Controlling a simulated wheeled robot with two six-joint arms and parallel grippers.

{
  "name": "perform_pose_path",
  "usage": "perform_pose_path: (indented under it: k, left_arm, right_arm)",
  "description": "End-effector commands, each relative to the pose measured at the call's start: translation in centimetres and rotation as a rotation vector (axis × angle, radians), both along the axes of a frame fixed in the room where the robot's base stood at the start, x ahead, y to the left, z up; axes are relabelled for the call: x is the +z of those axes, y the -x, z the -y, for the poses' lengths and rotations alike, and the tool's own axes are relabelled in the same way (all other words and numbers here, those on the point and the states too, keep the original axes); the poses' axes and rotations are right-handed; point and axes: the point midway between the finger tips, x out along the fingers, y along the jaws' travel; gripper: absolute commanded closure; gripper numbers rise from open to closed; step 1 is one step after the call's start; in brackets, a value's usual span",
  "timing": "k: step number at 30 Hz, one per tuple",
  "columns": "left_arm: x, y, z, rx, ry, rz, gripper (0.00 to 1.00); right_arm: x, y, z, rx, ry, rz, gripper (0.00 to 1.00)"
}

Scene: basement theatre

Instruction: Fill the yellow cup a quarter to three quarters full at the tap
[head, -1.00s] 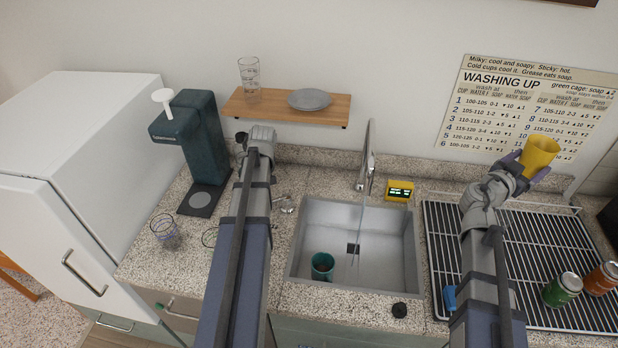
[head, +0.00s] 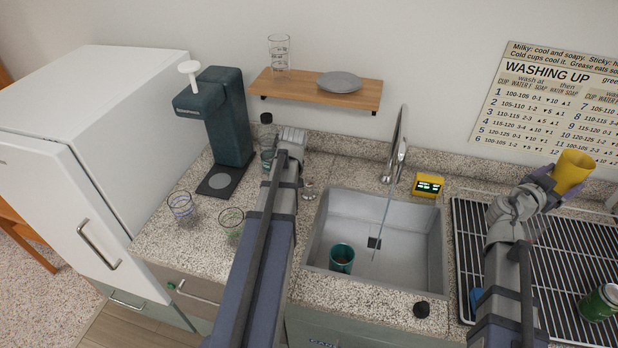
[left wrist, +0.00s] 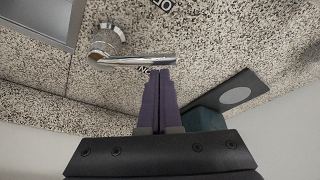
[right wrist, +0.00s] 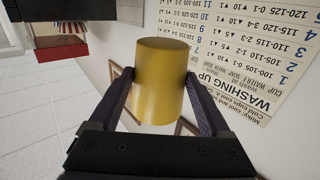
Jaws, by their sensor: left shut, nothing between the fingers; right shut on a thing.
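The yellow cup (head: 573,172) is held by my right gripper (right wrist: 158,85) above the drying rack. The cup also shows in the right wrist view (right wrist: 160,100); its inside is hidden there, and I cannot tell its contents. The tap (head: 397,150) stands behind the sink, and a thin stream runs from its spout into the basin. My left gripper (left wrist: 160,75) is shut and empty. Its fingertips are close to a metal lever (left wrist: 130,60); I cannot tell whether they touch. The lever's base also shows on the counter in the head view (head: 308,190).
The sink (head: 410,275) holds a teal cup (head: 342,258). Two glasses (head: 181,207) (head: 231,221) and a dark green dispenser (head: 225,120) stand left. A yellow display box (head: 428,185) sits right of the tap. The rack (head: 560,260) carries a green can (head: 600,302).

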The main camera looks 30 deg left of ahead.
Motion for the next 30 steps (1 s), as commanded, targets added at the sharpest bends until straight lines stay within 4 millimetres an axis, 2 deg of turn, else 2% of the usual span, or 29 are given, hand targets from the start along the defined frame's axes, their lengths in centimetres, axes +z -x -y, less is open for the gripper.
perform_pose_path:
  k: [22, 30]
  left_arm:
    - [0.0, 0.6, 0.8, 0.122, 0.0, 0.0, 1.0]
    - [0.0, 1.0, 1.6, 0.241, 0.0, 0.0, 1.0]
  right_arm:
    - [0.0, 0.0, 0.0, 0.0, 0.0, 0.0, 0.75]
    - [0.0, 0.0, 0.0, 0.0, 0.0, 0.0, 0.75]
